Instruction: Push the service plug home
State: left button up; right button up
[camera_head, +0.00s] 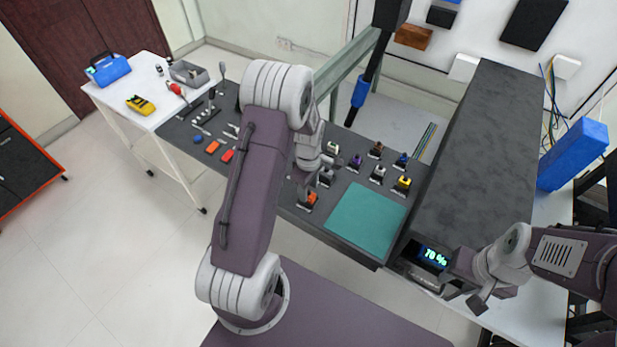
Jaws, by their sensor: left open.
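Several small plug-like parts with dark bases stand on the dark mat, among them an orange one (312,198), a yellow one (403,183) and a purple one (355,160). I cannot tell which, if any, is the service plug. My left gripper (303,178) is open, low over the mat beside the orange part; my own arm partly hides it. The long dark chassis (478,150) has a lit display (433,256) on its near end. My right gripper (464,292) is just right of the display; its fingertips and any plug there are unclear.
A teal pad (366,218) lies bare beside the chassis. A white table (118,108) at left holds a blue case (108,69), a yellow meter (140,105) and a grey bin (190,74). A blue box (572,155) stands right of the chassis. A green-grey frame (345,72) rises behind.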

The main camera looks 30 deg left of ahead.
pick_arm(q)
notch_tip(320, 180, up, 10)
jog(key=s+d+m+t, duration=0.1)
jog(key=s+d+m, duration=0.6)
jog(key=s+m, duration=0.5)
jog(key=m, duration=0.4)
jog(key=shift+s+d+r+m, duration=0.3)
jog(key=shift+s+m, duration=0.05)
jog(key=shift+m, duration=0.05)
jog(key=shift+s, duration=0.1)
